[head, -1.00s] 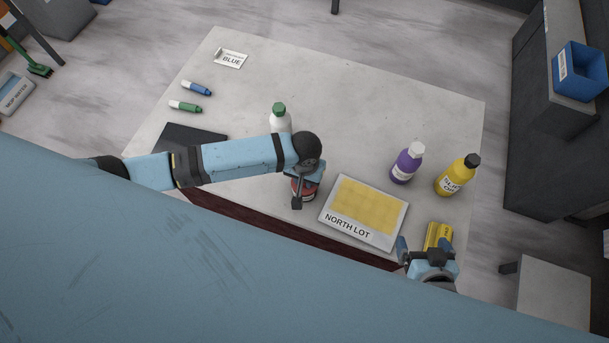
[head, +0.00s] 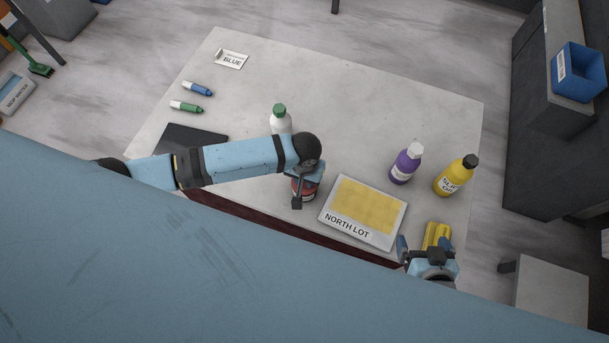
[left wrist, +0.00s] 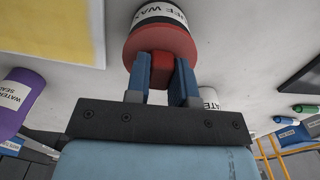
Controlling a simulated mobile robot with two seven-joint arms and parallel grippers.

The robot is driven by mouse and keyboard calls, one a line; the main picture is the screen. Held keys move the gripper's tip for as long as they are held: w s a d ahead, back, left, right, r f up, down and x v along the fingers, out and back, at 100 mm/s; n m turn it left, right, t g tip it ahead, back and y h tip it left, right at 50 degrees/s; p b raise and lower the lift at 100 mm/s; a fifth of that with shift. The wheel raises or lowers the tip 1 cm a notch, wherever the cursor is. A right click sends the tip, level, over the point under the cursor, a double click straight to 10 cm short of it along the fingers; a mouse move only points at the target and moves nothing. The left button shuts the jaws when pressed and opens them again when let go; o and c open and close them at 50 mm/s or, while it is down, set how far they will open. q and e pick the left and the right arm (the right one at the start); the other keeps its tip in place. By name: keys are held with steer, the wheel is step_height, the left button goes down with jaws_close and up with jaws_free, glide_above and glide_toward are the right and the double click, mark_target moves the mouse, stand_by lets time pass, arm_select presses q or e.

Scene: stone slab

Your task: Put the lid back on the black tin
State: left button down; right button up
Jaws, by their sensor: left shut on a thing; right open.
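My left gripper (left wrist: 162,88) is shut on the red knob (left wrist: 161,70) of a round red lid (left wrist: 137,48). A white label reading "…FF WAX" (left wrist: 160,13) shows directly beyond the lid in the left wrist view, on what looks like the tin. I cannot tell whether the lid is fully seated or slightly above. In the head view, the left arm hides most of it; a red part (head: 304,194) shows beneath the gripper. My right gripper (head: 426,246) is open at the slab's front right, beside a yellow block (head: 438,234).
A "NORTH LOT" panel (head: 347,230) with a yellow area lies right of the lid. Purple (head: 405,166) and yellow (head: 455,178) bottles stand farther right. A white green-capped bottle (head: 281,122) stands behind the left arm. A dark flat thing (head: 186,135) lies left. The slab's back middle is clear.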

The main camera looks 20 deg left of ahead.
arm_select(q)
steer(key=shift+c, duration=2.1)
jaws_free()
steer(key=shift+r, duration=0.1)
step_height(320, 180, up, 2)
steer(key=p, duration=0.3)
steer(key=shift+r, duration=0.25)
steer(key=shift+r+p, duration=0.85)
steer(key=shift+r, duration=1.3)
